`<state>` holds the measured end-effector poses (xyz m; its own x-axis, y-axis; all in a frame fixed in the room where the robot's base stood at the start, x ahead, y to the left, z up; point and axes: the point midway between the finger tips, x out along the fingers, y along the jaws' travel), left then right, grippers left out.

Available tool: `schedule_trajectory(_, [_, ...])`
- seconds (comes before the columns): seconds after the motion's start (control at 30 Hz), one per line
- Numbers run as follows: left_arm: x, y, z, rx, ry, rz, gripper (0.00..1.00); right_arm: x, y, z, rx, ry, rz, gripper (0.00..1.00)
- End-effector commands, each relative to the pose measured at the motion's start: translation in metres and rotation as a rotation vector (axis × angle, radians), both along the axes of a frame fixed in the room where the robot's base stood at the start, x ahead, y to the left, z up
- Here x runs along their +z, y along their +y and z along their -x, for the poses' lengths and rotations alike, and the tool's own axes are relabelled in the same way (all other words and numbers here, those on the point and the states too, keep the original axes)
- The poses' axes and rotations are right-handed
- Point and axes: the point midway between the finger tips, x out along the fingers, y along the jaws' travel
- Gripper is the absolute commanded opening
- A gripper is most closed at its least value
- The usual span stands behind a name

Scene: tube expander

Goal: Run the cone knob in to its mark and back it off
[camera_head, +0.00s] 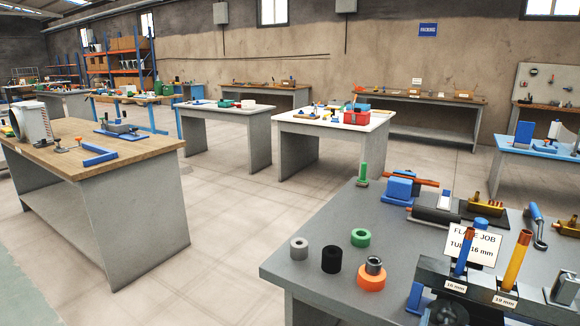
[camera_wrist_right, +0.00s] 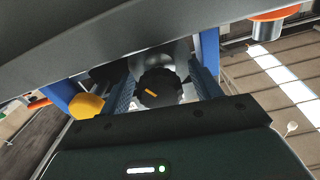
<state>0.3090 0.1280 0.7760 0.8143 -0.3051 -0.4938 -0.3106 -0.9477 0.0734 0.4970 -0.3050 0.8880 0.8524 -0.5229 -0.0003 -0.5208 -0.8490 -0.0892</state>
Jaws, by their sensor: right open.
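In the right wrist view a black knob (camera_wrist_right: 158,88) with an orange mark on its face sits between the fingers of my right gripper (camera_wrist_right: 163,78). The fingers are apart, one on each side of the knob; I cannot tell whether they touch it. A grey rounded part shows behind the knob. In the head view a sign (camera_head: 472,246) reads flare job, tube 16 mm. My left gripper is not in view.

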Motion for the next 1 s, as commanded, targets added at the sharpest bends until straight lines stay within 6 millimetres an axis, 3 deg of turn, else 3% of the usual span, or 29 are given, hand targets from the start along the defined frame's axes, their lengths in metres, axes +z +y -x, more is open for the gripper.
schedule_trajectory(0.1, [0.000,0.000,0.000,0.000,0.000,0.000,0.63,0.000,0.000,0.000,0.000,0.001,0.001,0.64])
schedule_trajectory(0.33, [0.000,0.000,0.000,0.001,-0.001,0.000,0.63,0.000,0.000,0.000,0.000,0.001,0.001,0.81])
schedule_trajectory(0.6, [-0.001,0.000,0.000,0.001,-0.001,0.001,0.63,-0.001,0.002,0.003,0.001,0.001,0.000,0.81])
schedule_trajectory(1.0, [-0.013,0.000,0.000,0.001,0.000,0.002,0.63,-0.002,0.022,0.036,0.001,0.000,-0.001,0.81])
